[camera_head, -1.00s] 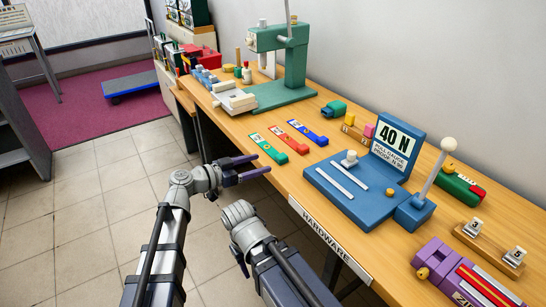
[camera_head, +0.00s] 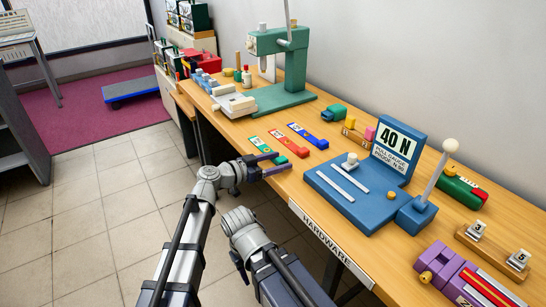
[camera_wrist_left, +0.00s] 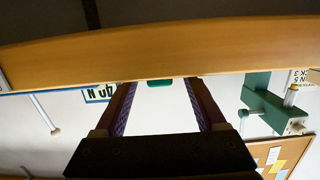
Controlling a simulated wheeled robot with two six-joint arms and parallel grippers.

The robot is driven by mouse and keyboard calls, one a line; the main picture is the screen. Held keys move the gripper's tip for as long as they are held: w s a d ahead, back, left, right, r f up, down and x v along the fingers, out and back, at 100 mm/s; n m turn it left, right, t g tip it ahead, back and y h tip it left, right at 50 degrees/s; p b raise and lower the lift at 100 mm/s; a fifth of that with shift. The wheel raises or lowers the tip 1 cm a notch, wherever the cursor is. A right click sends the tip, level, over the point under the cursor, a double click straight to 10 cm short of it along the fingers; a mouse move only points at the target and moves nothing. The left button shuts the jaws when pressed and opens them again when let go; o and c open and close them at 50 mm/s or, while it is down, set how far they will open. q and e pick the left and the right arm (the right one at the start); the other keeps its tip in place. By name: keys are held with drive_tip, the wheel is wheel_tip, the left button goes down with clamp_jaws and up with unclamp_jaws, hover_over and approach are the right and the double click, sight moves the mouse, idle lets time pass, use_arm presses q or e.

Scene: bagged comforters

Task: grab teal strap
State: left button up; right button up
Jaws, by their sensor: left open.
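The teal strap (camera_head: 262,146) lies on the table near its front edge, leftmost of three straps, with a pale label at its far end. My left gripper (camera_head: 282,161) is open at the table's front edge. Its purple fingers overlap the near end of the strap in the head view, and I cannot tell whether they touch it. In the left wrist view, which is upside down, a small green end (camera_wrist_left: 160,83) shows between the fingertips (camera_wrist_left: 161,81) against the table edge. My right arm shows at the bottom, but its gripper does not.
A red strap (camera_head: 291,146) and a blue strap (camera_head: 309,137) lie just right of the teal one. A blue 40 N gauge (camera_head: 345,195) stands further right, and a green press (camera_head: 283,97) stands behind left. The floor before the table is clear.

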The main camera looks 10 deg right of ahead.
use_arm(q)
drive_tip(key=shift+c, duration=0.4)
clamp_jaws()
